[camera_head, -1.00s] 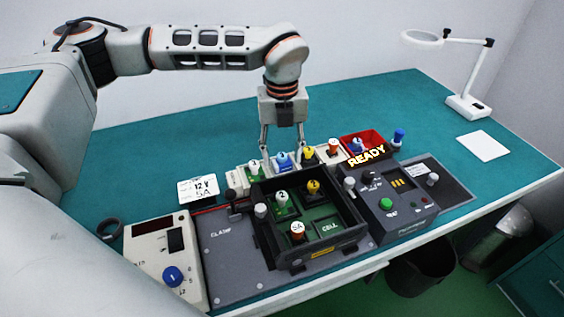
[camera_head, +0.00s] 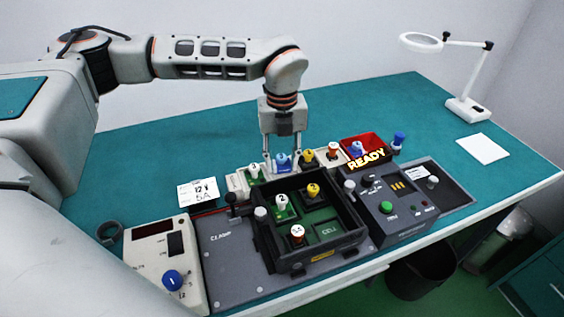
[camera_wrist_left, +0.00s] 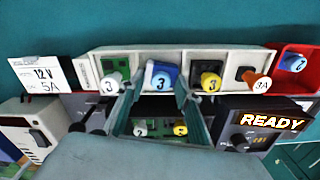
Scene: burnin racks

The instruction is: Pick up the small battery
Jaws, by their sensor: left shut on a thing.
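The small battery (camera_head: 282,161) appears to be the blue piece in the cream rack behind the dark tray. In the left wrist view the fingers of the left gripper (camera_wrist_left: 156,90) flank the piece. The piece still appears to be in the rack; its lower part is hidden. My right gripper is not in view.
The cream rack (camera_wrist_left: 222,57) also holds green, yellow and orange pieces. In front is the dark tray (camera_head: 268,243) with pieces and a bare slot marked CELL (camera_head: 328,230). A red bin (camera_head: 352,141) holds a blue piece. A tester (camera_head: 385,185) shows READY.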

